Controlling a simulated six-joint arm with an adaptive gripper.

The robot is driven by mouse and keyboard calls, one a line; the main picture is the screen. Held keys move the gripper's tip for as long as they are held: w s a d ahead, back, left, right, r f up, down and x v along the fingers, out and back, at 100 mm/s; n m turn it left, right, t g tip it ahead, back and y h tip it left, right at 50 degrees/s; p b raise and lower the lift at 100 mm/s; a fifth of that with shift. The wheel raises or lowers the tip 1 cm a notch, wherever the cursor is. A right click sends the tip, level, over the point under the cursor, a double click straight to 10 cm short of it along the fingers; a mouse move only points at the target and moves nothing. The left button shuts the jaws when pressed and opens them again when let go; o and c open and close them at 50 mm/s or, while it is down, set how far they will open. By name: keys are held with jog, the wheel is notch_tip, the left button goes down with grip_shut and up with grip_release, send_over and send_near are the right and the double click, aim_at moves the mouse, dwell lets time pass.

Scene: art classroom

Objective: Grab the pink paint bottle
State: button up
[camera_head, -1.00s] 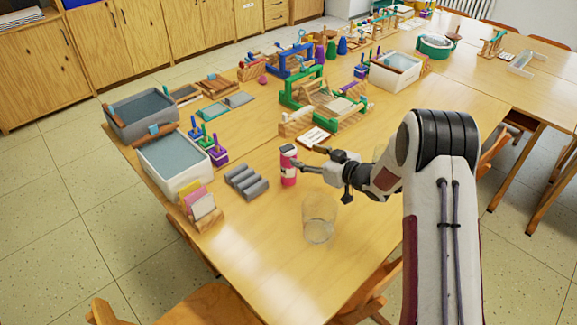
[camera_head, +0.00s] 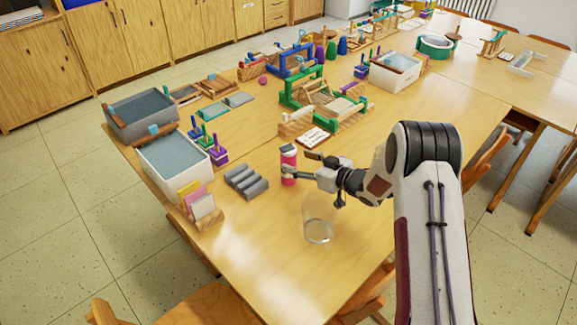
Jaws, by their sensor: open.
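The pink paint bottle (camera_head: 288,160) stands upright on the wooden table, with a dark cap and a pale label band. My gripper (camera_head: 297,164) is open and reaches in from the right at the bottle's height. One finger lies across the lower front of the bottle, and the other points past its upper right side. I cannot tell whether either finger touches it.
A clear glass (camera_head: 318,222) stands close in front of my gripper. A grey ridged holder (camera_head: 246,183) lies left of the bottle, and a white card (camera_head: 313,138) lies behind it. A white tub (camera_head: 176,160) stands further left.

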aim_at(294, 157)
jog(key=shift+w+a+f, duration=0.15)
jog(key=shift+w+a, duration=0.2)
jog(key=shift+w, duration=0.05)
jog(key=shift+w+a, duration=0.1)
jog(key=shift+x, duration=2.45)
jog(key=shift+w+d, duration=0.2)
jog(key=c, duration=1.6)
jog(key=shift+o, duration=0.2)
jog(key=shift+r, duration=0.25)
jog(key=shift+r, duration=4.85)
